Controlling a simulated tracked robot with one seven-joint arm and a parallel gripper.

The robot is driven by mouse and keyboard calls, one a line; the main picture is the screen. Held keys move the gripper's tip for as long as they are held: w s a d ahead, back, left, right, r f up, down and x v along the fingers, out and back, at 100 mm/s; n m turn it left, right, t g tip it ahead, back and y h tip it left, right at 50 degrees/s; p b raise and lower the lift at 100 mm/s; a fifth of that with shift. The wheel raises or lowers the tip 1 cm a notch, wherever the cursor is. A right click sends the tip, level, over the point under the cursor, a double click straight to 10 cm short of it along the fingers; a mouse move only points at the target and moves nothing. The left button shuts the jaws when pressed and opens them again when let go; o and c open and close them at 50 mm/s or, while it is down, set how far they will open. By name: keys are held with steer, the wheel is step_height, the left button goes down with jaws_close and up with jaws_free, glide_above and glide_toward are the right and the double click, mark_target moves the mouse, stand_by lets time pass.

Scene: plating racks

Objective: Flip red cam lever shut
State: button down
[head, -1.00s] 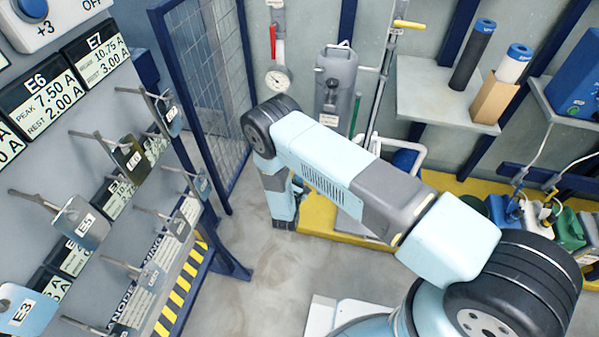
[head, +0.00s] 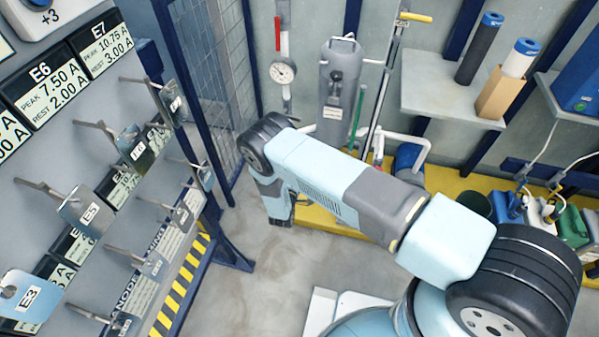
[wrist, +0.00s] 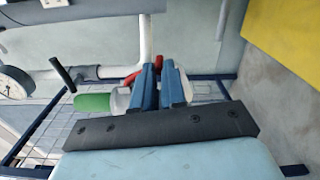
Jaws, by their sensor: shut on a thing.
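In the wrist view my gripper (wrist: 161,72) has its blue fingers close together over a red lever (wrist: 133,77). Bits of red show beside and just beyond the fingertips; the rest is hidden by them, and I take the lever to be what is between them. A pale fitting (wrist: 119,100) sits left of the fingers, with a green part (wrist: 92,102) beyond it. Another pale part shows just right of the fingers. The lever's exact angle cannot be told. In the head view my arm reaches down near the yellow-edged floor area, and the fingertips are hidden.
A grey pipe (wrist: 110,71) and a black handle (wrist: 62,75) lie close to the left. A round gauge (head: 283,71) hangs on the wall beside a grey canister (head: 337,85). A mesh fence (head: 213,80) and a tag rack with striped edge (head: 182,285) stand left. Grey floor is clear.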

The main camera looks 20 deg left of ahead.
steer(key=shift+s+a+f+m, duration=0.1)
steer(key=shift+a+f+m, duration=0.25)
steer(key=shift+m, duration=0.6)
steer(key=shift+a+f+m, duration=0.35)
steer(key=shift+m, duration=0.6)
steer(key=c, duration=1.5)
jaws_free()
steer(key=shift+a, duration=0.1)
steer(key=o, duration=0.3)
steer(key=shift+a+r, duration=0.1)
steer(key=s, duration=1.3)
steer(key=shift+s, duration=0.35)
